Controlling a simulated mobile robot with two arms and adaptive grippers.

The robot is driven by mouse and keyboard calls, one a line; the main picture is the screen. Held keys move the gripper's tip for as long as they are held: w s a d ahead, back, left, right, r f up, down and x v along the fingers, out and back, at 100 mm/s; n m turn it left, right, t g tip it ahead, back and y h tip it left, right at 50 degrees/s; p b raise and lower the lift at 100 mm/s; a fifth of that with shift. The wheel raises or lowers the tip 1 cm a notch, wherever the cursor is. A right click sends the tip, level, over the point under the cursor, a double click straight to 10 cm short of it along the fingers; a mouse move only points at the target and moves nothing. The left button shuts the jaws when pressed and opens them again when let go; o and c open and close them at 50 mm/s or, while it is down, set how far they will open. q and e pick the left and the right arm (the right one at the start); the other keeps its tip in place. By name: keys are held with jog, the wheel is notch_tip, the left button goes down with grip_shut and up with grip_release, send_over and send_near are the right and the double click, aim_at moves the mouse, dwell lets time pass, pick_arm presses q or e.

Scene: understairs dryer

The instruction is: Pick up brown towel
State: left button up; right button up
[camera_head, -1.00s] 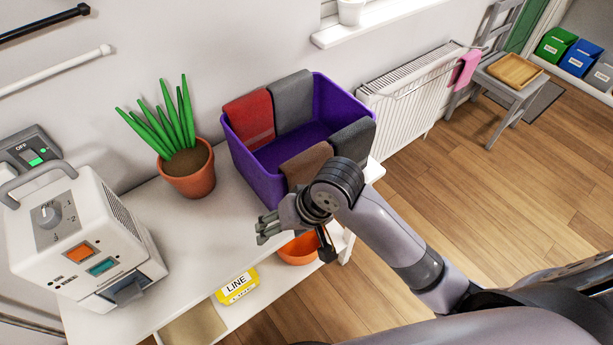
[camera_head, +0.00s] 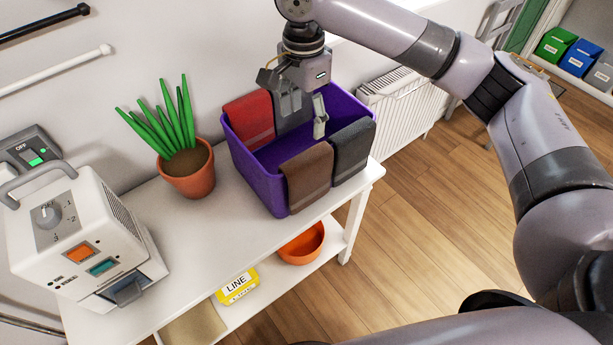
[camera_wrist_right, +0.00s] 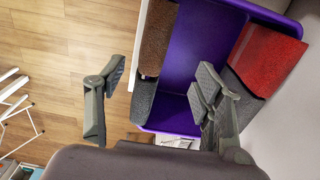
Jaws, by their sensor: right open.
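The brown towel (camera_head: 308,178) hangs over the front wall of the purple bin (camera_head: 262,178), which stands on the white table. In the right wrist view the brown towel (camera_wrist_right: 157,38) lies over the bin's edge, above and between the fingers in the picture. My right gripper (camera_head: 304,112) points down above the bin, behind the brown towel and near the grey towel at the back. It is open and empty; its two spread fingers also show in the right wrist view (camera_wrist_right: 158,92). My left gripper is out of view.
A red towel (camera_head: 249,118), a grey towel (camera_head: 292,112) and a dark grey towel (camera_head: 353,150) also hang on the bin. A potted plant (camera_head: 187,170) stands left of it. A white machine (camera_head: 85,235) is further left. The tabletop (camera_head: 225,235) in front is bare.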

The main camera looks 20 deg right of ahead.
aim_at(305, 154)
notch_tip(305, 154, down, 12)
jog(key=shift+r+p, duration=0.1)
jog(key=shift+p, duration=0.75)
jog(key=f, duration=0.1)
jog(key=f+p, duration=0.1)
jog(key=f, duration=0.2)
jog(key=shift+s+d+f, duration=0.15)
jog(key=shift+s, duration=0.2)
jog(key=shift+f, duration=0.5)
jog(key=c, duration=1.3)
jog(key=shift+o, duration=0.2)
jog(key=shift+r, duration=0.15)
notch_tip(305, 154, up, 20)
jog(key=b, duration=0.1)
jog(key=shift+b, duration=0.4)
